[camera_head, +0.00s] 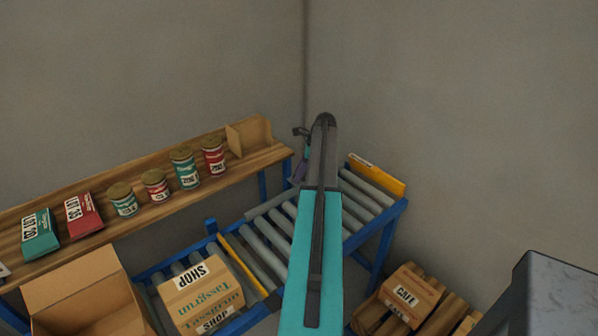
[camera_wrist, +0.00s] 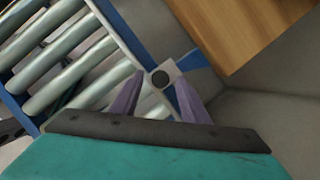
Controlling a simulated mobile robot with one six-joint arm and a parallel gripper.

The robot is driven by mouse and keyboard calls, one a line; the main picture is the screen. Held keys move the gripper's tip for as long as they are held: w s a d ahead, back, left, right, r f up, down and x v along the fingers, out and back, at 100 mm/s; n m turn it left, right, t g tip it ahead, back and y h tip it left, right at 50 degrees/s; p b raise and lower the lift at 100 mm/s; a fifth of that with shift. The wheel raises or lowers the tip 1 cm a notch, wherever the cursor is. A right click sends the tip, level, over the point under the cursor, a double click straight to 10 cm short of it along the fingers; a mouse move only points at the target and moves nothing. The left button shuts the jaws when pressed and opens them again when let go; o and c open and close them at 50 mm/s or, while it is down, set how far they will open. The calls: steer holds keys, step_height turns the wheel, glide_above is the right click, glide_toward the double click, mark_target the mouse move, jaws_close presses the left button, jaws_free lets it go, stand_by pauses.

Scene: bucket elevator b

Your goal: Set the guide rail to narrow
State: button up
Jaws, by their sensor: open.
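My gripper (camera_wrist: 160,84) is open, with its two purple fingers apart in the wrist view. A small light-grey square block with a dark round knob (camera_wrist: 160,79) shows between the fingertips, at the blue conveyor frame's edge. I cannot tell whether the fingers touch it. In the head view my gripper (camera_head: 301,163) is partly hidden behind my arm, near the shelf's right end. The roller conveyor (camera_head: 356,205) has a yellow bar (camera_head: 246,263) across it and a yellow end plate (camera_head: 376,174). I cannot tell which part is the guide rail or its setting.
A wooden shelf (camera_head: 165,205) with several cans and boxes runs behind the conveyor. A SHOP carton (camera_head: 200,292) sits on the rollers beside an open carton (camera_head: 85,293). A CAFE box (camera_head: 411,295) is on a pallet at the lower right, near a grey-topped block (camera_head: 555,290).

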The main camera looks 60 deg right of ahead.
steer(key=shift+f, duration=0.1)
jaws_close()
steer(key=s+a, duration=0.3)
steer(key=s, duration=0.8)
steer(key=shift+a+p, duration=0.35)
steer(key=shift+p, duration=0.1)
jaws_free()
steer(key=b+v, duration=0.3)
steer(key=v, duration=1)
steer(key=shift+r, duration=0.4)
